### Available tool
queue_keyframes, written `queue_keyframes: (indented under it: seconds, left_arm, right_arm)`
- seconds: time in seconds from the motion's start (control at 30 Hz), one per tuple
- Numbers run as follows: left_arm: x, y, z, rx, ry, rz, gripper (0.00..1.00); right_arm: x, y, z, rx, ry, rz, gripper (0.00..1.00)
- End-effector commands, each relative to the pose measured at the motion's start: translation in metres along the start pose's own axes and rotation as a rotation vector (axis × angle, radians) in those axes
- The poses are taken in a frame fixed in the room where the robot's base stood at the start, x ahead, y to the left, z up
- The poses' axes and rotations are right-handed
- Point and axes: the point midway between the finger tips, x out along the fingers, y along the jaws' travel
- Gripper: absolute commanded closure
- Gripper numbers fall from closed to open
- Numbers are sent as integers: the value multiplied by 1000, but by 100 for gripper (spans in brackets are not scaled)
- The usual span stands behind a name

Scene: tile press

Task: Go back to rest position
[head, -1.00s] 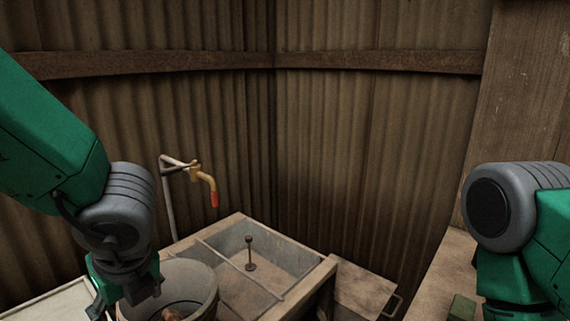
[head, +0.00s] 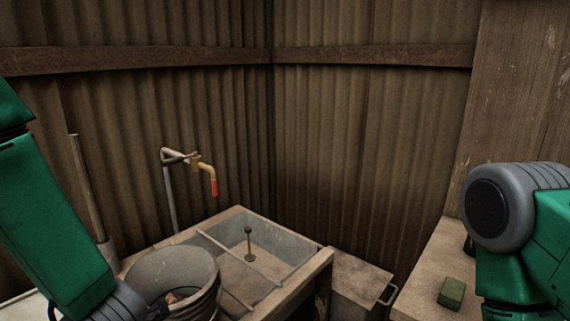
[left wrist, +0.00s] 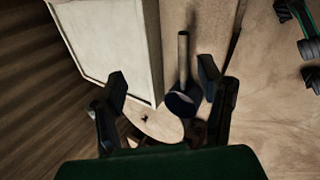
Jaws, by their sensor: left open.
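My left arm (head: 50,225) comes in from the left in the head view, and its gripper is below the picture there. In the left wrist view my left gripper (left wrist: 162,76) has its two dark fingers spread apart, with nothing held between them. A dark cylinder with an upright grey handle (left wrist: 183,62) shows beyond the fingers; I cannot tell how far away. My right arm (head: 510,215) stands at the right edge of the head view, bent downward. Its gripper is out of the picture.
A grey bucket (head: 165,264) with something brownish inside stands beside the stone basin (head: 300,270). A tap (head: 206,172) hangs above. A green block (head: 451,292) lies on the right bench (head: 425,280). A pale box (left wrist: 110,35) is near my left gripper. Corrugated walls close the corner.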

Motion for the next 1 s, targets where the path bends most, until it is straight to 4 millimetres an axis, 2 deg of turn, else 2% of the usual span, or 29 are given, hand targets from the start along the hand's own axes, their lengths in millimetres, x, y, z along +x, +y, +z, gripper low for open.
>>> queue_keyframes:
  seconds: [0.03, 0.2, 0.3, 0.4, 0.5, 0.6, 0.7, 1.0]
  left_arm:
    - [22, -15, -13, 223, -1, -9, 39]
    - [76, -68, -52, 1070, -96, -63, 39]
    - [95, -107, -80, 1536, -195, -108, 39]
    - [105, -144, -108, 1933, -324, -148, 39]
    - [109, -174, -134, 2235, -463, -173, 39]
    - [107, -194, -152, 2436, -583, -181, 39]
    - [106, -204, -162, 2539, -654, -180, 39]
    - [106, -206, -165, 2565, -677, -175, 39]
  right_arm:
    - [4, 0, 0, 0, 0, 0, 100]
    - [11, 0, 0, 0, 1, 0, 100]
    - [14, 0, 0, 0, 1, 0, 100]
    - [17, 0, 1, 0, 1, 0, 100]
    - [20, 0, 1, 0, 1, 0, 100]
    - [21, 0, 1, 0, 1, 0, 100]
    - [21, 0, 1, 0, 1, 0, 100]
    - [21, 0, 1, 0, 1, 0, 100]
